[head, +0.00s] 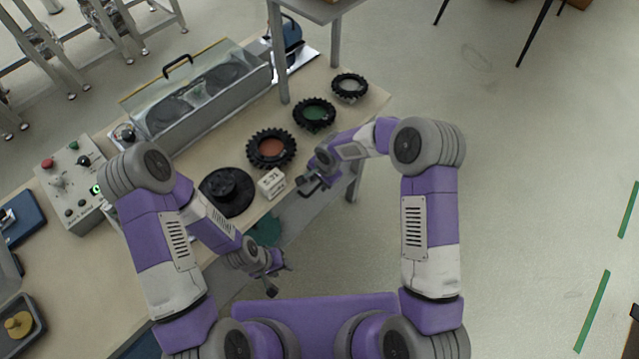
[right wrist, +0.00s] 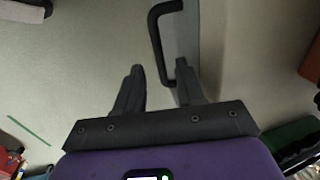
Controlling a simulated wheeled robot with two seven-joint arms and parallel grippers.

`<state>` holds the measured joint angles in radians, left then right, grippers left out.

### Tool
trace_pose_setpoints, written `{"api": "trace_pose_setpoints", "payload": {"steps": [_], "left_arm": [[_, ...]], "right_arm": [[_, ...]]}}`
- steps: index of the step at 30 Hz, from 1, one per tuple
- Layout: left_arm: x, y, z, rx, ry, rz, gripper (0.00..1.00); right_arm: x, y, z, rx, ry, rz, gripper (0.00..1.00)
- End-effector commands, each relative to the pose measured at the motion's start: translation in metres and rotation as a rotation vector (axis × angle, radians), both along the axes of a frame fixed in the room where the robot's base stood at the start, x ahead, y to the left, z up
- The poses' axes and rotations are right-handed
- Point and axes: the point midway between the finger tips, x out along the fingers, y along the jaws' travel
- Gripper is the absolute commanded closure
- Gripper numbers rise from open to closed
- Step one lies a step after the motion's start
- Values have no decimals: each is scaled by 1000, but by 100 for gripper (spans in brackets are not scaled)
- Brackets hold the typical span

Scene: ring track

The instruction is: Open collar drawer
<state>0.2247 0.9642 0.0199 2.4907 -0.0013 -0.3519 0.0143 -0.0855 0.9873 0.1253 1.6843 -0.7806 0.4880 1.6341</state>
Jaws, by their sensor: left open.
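The drawer shows in the right wrist view as a grey front panel (right wrist: 189,30) with a black D-shaped handle (right wrist: 157,40). In the head view I cannot make out the drawer front under the bench edge. My right gripper (right wrist: 160,68) is open; its fingertips are apart, with the handle's long bar in the gap between them or just beyond. I cannot tell whether it touches. In the head view my right gripper (head: 308,183) is at the bench's front edge. My left gripper (head: 276,278) is open and empty, low in front of the bench.
The bench (head: 215,150) holds black toothed rings (head: 271,149), a black round fixture (head: 227,192), a small white labelled block (head: 271,183), a glass-lidded case (head: 200,90) and a control box (head: 72,178). A table leg (head: 282,60) rises behind. Floor (head: 530,180) at right is clear.

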Motion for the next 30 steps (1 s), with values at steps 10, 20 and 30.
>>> {"api": "trace_pose_setpoints", "payload": {"steps": [10,20,30], "left_arm": [[0,0,-3,0,0,0,57],[0,0,-3,0,0,0,57],[0,0,-3,0,0,0,57]], "right_arm": [[3,3,-21,1,-1,1,62],[3,3,-20,1,-1,1,90],[3,3,-20,1,-1,1,100]]}}
